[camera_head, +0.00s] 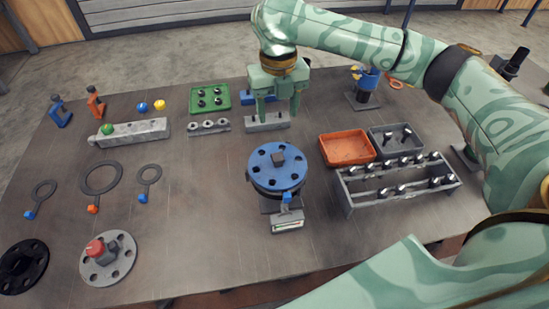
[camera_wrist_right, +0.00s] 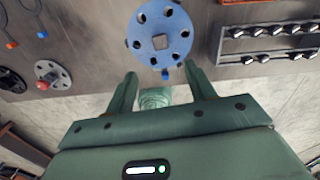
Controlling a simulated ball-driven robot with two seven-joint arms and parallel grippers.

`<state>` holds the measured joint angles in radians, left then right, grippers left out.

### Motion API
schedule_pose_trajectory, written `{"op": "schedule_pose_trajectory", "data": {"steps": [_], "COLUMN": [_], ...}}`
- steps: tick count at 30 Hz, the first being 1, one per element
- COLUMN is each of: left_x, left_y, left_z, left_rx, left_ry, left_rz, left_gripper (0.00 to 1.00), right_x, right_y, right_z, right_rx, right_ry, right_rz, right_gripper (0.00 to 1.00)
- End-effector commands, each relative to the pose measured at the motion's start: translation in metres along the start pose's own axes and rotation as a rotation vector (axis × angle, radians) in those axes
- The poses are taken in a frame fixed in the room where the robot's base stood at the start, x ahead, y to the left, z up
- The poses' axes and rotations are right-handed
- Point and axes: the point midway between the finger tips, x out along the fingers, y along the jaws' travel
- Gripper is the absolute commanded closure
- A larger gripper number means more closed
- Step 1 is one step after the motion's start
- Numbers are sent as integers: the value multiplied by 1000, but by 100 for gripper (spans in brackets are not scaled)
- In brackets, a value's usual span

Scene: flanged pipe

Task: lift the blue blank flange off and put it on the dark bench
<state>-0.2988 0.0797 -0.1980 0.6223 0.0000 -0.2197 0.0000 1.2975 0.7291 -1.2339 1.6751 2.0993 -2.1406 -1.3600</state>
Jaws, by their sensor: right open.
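The blue blank flange (camera_head: 263,172) is a round disc with several holes and a square grey knob at its centre. It sits flat on top of the pipe stand, above the dark bench (camera_head: 205,215). The flange also shows in the right wrist view (camera_wrist_right: 145,35), beyond the fingertips. My right gripper (camera_head: 277,116) is open and empty, with its fingers pointing down behind the flange in the head view, apart from it. It also shows in the right wrist view (camera_wrist_right: 161,74). What lies under the flange is mostly hidden. My left gripper is not in view.
Right of the flange stand an orange tray (camera_head: 347,160), a grey tray and a long bolt rack (camera_head: 350,200). A green tray (camera_head: 222,90) is behind. Rings (camera_head: 102,163) and a red-capped flange (camera_head: 120,272) lie left. The bench between them and the stand is clear.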

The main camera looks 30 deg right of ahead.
Motion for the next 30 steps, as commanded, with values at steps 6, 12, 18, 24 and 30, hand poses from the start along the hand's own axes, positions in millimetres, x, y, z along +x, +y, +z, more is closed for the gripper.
{"op": "schedule_pose_trajectory", "data": {"steps": [6,12,18,24,30], "left_x": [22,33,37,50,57], "left_y": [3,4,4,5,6], "left_z": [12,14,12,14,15], "left_rx": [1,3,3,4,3], "left_ry": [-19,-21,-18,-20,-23], "left_rz": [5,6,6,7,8], "left_gripper": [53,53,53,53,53], "right_x": [59,96,107,137,157], "right_y": [0,1,1,0,0], "right_z": [-2,-2,-2,-6,-5], "right_rx": [-1,0,-1,0,-1], "right_ry": [9,6,3,6,1], "right_rz": [0,2,3,2,3], "right_gripper": [45,45,45,45,45]}}
